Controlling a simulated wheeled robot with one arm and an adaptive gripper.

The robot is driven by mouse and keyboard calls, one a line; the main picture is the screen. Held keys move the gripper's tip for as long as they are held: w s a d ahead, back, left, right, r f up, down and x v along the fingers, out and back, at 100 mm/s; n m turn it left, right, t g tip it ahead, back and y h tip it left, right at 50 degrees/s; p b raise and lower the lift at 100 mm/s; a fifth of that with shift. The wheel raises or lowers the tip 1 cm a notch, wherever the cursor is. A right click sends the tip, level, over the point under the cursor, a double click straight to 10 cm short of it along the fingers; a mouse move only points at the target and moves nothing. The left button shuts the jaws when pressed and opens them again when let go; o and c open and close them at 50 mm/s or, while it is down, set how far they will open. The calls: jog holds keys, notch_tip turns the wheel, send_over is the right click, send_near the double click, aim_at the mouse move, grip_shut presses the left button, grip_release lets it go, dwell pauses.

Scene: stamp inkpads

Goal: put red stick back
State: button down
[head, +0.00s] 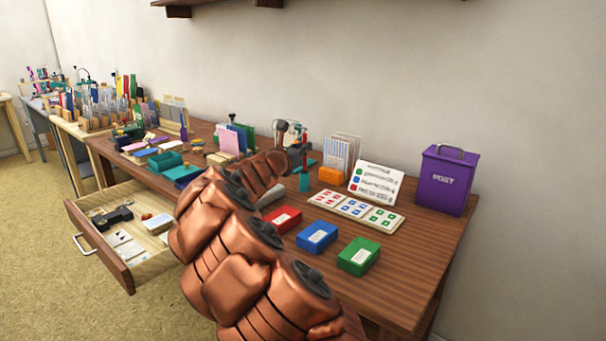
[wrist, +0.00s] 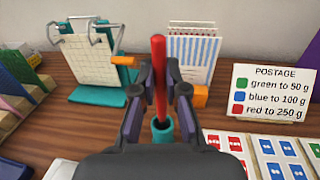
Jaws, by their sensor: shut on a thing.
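The red stick (wrist: 159,75) stands upright between the fingers of my gripper (wrist: 160,88), which is shut on it. A small teal cup (wrist: 162,132) is directly below the stick. The stick's lower end meets the cup's opening in the wrist view; how deep it sits inside I cannot tell. In the head view, the teal cup (head: 304,182) stands on the table behind the inkpads, and my arm partly covers that area.
A teal-based stand with a paper pad (wrist: 98,65) is to the left, and an orange block (wrist: 200,96) and striped cards (wrist: 190,58) are behind. A postage sign (head: 375,182), stamp sheets (head: 355,208) and a purple post box (head: 446,180) are to the right. A drawer (head: 120,285) is open.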

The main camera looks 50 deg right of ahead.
aim_at(304, 162)
jog(key=shift+f+b, duration=0.7)
jog(key=shift+f, duration=1.85)
jog(key=c, duration=1.2)
grip_release()
jog(key=shift+f, duration=0.1)
jog(key=shift+p+v, duration=1.25)
jog(key=shift+v, duration=4.8)
